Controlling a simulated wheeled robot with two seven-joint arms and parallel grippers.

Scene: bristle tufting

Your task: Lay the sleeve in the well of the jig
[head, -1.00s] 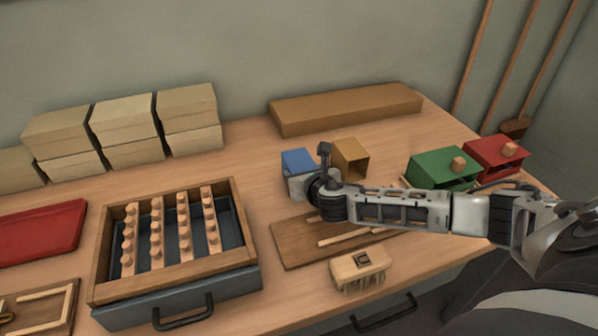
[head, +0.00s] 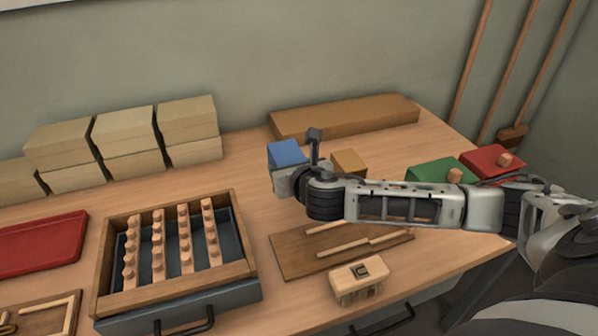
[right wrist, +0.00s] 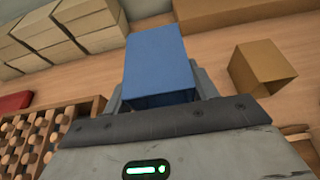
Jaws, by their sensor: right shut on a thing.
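My right gripper (head: 283,181) is shut on a blue sleeve (head: 287,154), held with its blue end up. In the right wrist view the blue sleeve (right wrist: 158,66) sits between the two fingers. It appears a little above the table, left of an open-ended brown sleeve (head: 349,163). A brown board with thin wooden strips (head: 290,256), which looks like the jig, lies in front of the gripper. My forearm hides its back right part, and I cannot make out its well clearly. My left gripper is not in view.
A wooden frame with rows of pegs (head: 103,265) stands at left. A brush (head: 357,281) lies in front of the board. Green (head: 436,170) and red (head: 490,161) boxes are at right, and a long brown block (head: 345,117) is behind.

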